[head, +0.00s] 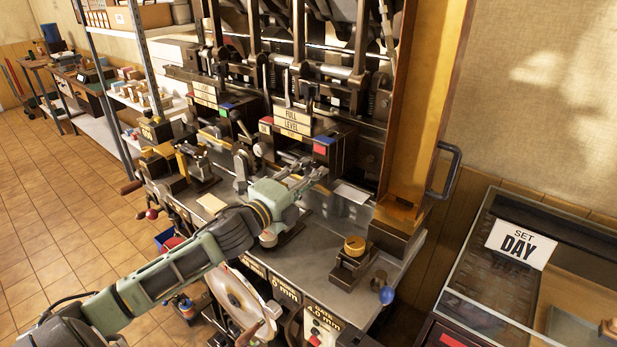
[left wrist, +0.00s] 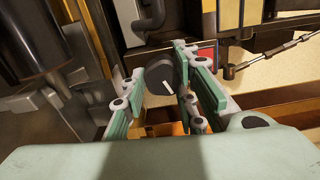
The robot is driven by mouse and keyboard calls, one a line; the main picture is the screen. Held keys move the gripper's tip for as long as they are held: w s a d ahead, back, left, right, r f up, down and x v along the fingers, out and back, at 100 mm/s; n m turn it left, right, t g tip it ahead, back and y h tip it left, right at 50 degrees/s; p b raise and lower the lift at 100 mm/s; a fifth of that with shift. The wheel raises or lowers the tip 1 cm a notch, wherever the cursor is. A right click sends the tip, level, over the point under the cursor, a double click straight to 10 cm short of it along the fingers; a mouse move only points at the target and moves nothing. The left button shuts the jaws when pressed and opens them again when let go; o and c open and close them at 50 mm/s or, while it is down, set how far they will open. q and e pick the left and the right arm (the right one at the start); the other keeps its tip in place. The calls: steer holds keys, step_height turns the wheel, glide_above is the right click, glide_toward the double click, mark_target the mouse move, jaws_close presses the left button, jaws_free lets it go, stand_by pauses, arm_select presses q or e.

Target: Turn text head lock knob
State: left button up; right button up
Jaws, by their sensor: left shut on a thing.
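In the left wrist view a dark round knob (left wrist: 160,76) with a white pointer line sits between the fingers of my left gripper (left wrist: 160,72). The fingers are closed on its sides. In the head view my left gripper (head: 312,181) reaches over the press bench, below the block with the "FULL LEVEL" sign (head: 291,121). The knob cannot be made out there. No label naming the knob can be read. My right gripper is not in view.
A brass knob (head: 355,244) stands on a dark block at the bench's right, near a blue ball handle (head: 386,295). A glass-topped case with a "SET DAY" sign (head: 520,243) is at right. The tiled floor at left is open.

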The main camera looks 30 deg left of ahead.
arm_select(q)
steer(key=shift+f, duration=0.45)
steer(key=o, duration=1)
steer(key=shift+a+r, duration=0.1)
steer(key=s, duration=0.8)
steer(key=s+a, duration=0.1)
steer(key=s, duration=0.3)
